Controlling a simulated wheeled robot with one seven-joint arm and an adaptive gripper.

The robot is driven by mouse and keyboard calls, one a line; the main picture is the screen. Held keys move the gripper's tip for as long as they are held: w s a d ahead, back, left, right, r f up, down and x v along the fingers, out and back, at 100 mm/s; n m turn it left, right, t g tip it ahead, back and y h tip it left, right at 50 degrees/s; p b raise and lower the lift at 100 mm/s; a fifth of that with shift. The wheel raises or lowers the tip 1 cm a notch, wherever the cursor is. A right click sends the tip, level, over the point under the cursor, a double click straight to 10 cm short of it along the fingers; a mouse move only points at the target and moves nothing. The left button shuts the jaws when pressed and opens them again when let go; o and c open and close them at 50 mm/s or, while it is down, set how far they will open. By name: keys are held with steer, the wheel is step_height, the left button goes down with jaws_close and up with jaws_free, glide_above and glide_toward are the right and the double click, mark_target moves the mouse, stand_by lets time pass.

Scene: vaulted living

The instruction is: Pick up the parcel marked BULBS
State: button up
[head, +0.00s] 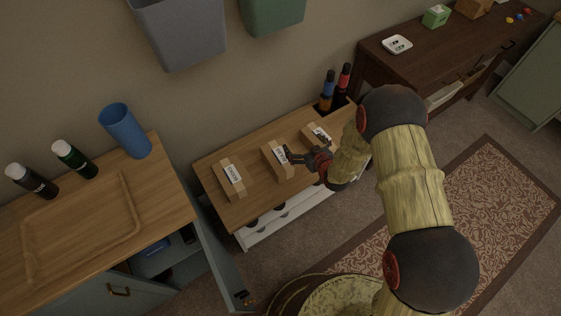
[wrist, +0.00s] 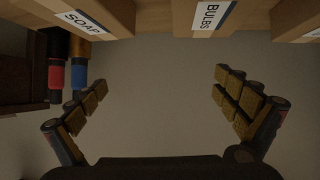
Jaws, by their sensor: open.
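The parcel marked BULBS (wrist: 208,18) is at the top of the wrist view, right of centre, a brown box with a white label. It matches the middle parcel (head: 272,162) on the low wooden bench in the head view, where the label is too small to read. My gripper (head: 291,156) is open and empty, by the right side of that middle parcel and partly over it. In the wrist view my gripper's fingers (wrist: 160,88) are spread wide with nothing between them, and the BULBS parcel lies beyond the fingertips.
The parcel marked SOAP (wrist: 90,18) is left of BULBS in the wrist view; a third parcel (wrist: 300,22) is at right. All share the bench (head: 240,208). A blue cup (head: 125,130) stands on the left cabinet.

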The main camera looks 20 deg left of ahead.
steer(key=y, duration=0.2)
glide_toward(281, 156)
steer(key=w, duration=0.1)
steer(key=a, duration=0.1)
steer(key=w, duration=0.1)
steer(key=shift+w+a+f+n, duration=0.2)
steer(key=shift+w+f+n, duration=0.1)
steer(key=shift+w+n, duration=0.1)
steer(key=shift+a+f+b, duration=0.15)
steer(key=shift+f+b, duration=0.05)
steer(key=shift+b, duration=0.15)
steer(key=b+x, duration=0.1)
steer(key=x, duration=0.1)
steer(key=b+x, duration=0.1)
steer(key=x, duration=0.2)
steer(key=b+x, duration=0.1)
steer(key=x, duration=0.1)
steer(key=shift+s+a+f, duration=0.2)
steer(key=shift+a+f, duration=0.1)
steer(key=shift+f, duration=0.1)
steer(key=shift+r, duration=0.1)
steer(key=shift+c, duration=0.7)
steer(key=c, duration=1)
steer(key=shift+c, duration=0.2)
steer(key=shift+r, duration=0.1)
